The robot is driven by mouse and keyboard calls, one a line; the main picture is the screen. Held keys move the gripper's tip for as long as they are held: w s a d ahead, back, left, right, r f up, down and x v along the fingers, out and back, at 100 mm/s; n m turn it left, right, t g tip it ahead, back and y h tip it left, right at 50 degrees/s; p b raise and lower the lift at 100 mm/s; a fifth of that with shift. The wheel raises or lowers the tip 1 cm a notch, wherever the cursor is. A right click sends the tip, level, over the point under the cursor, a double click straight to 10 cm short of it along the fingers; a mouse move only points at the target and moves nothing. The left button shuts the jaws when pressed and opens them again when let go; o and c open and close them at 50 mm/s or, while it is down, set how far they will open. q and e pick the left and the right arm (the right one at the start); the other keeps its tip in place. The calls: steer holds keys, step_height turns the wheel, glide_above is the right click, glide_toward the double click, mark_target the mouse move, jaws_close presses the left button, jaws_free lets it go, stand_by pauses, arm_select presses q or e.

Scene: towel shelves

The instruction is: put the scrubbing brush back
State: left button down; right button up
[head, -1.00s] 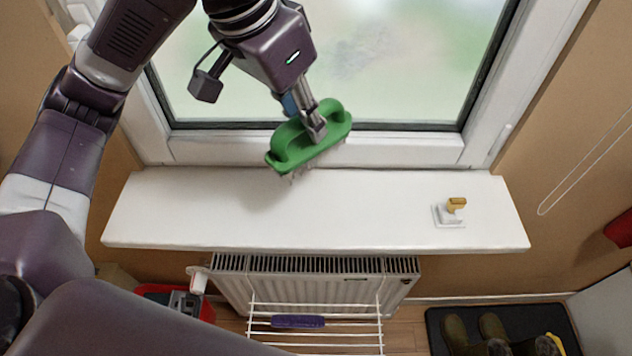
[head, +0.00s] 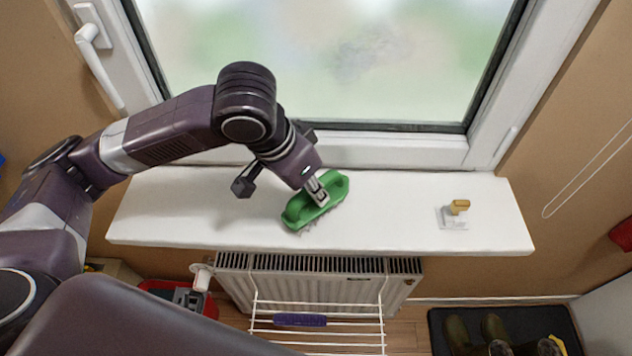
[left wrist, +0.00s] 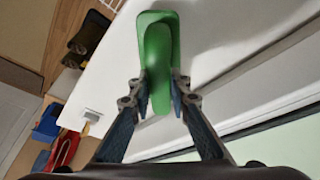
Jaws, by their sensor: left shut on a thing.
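The green scrubbing brush (head: 296,214) is over the white window sill (head: 380,225), left of its middle, with its bristles facing down. My left gripper (head: 318,192) is shut on the brush by its handle. In the left wrist view the brush (left wrist: 157,45) sits between the two fingers of the left gripper (left wrist: 160,100). I cannot tell whether the bristles touch the sill. My right gripper is not in view.
A small white holder with a yellow top (head: 457,208) stands on the sill's right part. Below are a radiator (head: 320,285), a drying rack with a purple object (head: 300,320), and boots on a dark mat (head: 440,325). The window is behind the sill.

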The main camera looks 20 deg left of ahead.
arm_select(q)
steer(key=c, duration=2)
jaws_free()
steer(key=shift+f, duration=0.1)
steer(key=shift+o, duration=1)
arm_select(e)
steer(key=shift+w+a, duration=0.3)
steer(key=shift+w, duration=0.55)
